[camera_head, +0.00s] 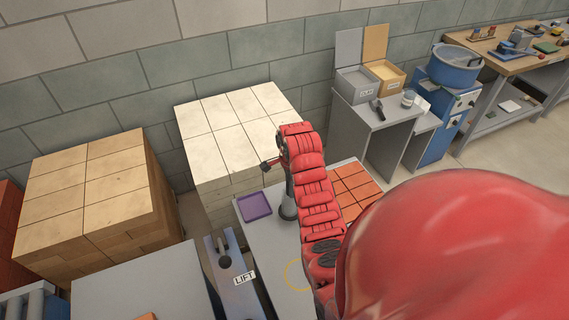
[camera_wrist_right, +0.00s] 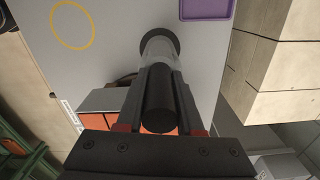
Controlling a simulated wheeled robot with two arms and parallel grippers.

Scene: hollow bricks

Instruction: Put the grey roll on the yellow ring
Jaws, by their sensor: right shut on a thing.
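The grey roll (camera_wrist_right: 160,51) has a dark round end and shows beyond my fingertips in the right wrist view. My right gripper (camera_wrist_right: 161,72) is shut on it, with one finger on each side. In the head view the roll (camera_head: 288,201) is below my red right wrist, over the grey table beside the purple tray. I cannot tell whether its lower end touches the table. The yellow ring (camera_wrist_right: 52,20) is a thin outline on the grey table, apart from the roll. In the head view the ring (camera_head: 288,270) is nearer, partly hidden by my arm. My left gripper is not in view.
The purple tray (camera_head: 254,207) lies left of the roll. Orange bricks (camera_head: 352,187) sit right of my arm. A pale block stack (camera_head: 230,120) stands behind the table. A lift (camera_head: 232,275) stands to its left. Bare tabletop lies between roll and ring.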

